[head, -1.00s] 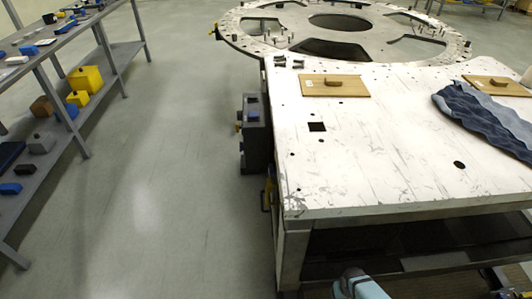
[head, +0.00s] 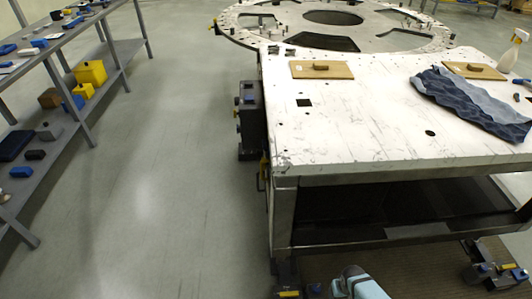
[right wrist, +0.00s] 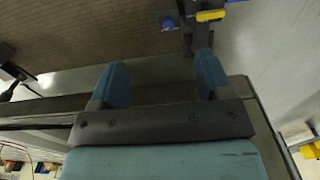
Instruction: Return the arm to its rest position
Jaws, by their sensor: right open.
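My right gripper (right wrist: 160,85) shows in the right wrist view, with its two blue fingers spread apart and nothing between them. Beyond the fingers are the brown floor mat and a dark table-frame bar. In the head view, a pale blue part of one of my arms shows at the bottom edge, in front of the white work table (head: 360,130); its fingertips cannot be made out there. My left gripper is not in view.
The table carries two wooden boards with handles (head: 321,70), a blue cloth (head: 468,102) and a spray bottle (head: 512,52). The round turret plate (head: 250,30) lies behind it. A grey shelf (head: 75,150) stands at left. The floor between is clear.

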